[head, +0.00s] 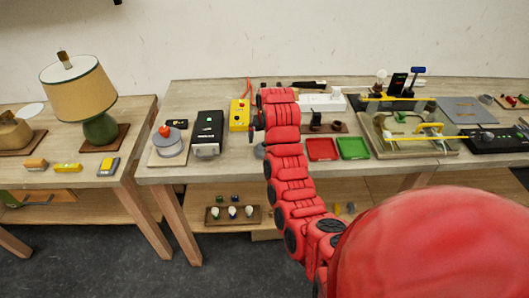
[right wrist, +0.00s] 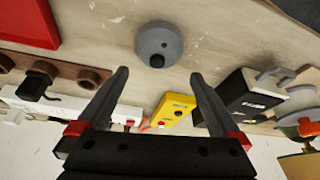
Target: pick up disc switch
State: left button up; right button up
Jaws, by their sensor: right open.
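The disc switch (right wrist: 158,44) is a round grey puck with a black button, lying on the wooden table in the right wrist view. In the head view only an edge of the disc switch (head: 260,151) shows, beside my red right arm, which hides the rest. My right gripper (right wrist: 160,74) is open and empty. In the right wrist view the disc switch appears beyond the fingertips, roughly centred between the two fingers, with neither touching it. In the head view the arm mostly hides this gripper. My left gripper is not in view.
A yellow box (head: 239,114) and a black box (head: 207,133) stand left of my arm. A red tray (head: 322,149) and a green tray (head: 353,148) lie to its right. A wooden stand with dark parts (head: 327,127) is behind the trays. Bare tabletop surrounds the disc switch.

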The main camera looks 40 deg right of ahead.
jog(key=shift+d+f+p, duration=0.1)
jog(key=shift+f+p, duration=0.35)
jog(key=shift+p, duration=0.1)
jog(key=p+x, duration=0.1)
jog(key=x, duration=0.2)
jog(key=shift+d+f, duration=0.1)
jog(key=shift+f, duration=0.1)
jog(key=shift+w+f+p, duration=0.1)
jog(key=shift+f+p, duration=0.25)
jog(key=shift+f, duration=0.2)
jog(key=c, duration=1.2)
jog(key=shift+o, duration=0.2)
jog(key=shift+r, duration=0.1)
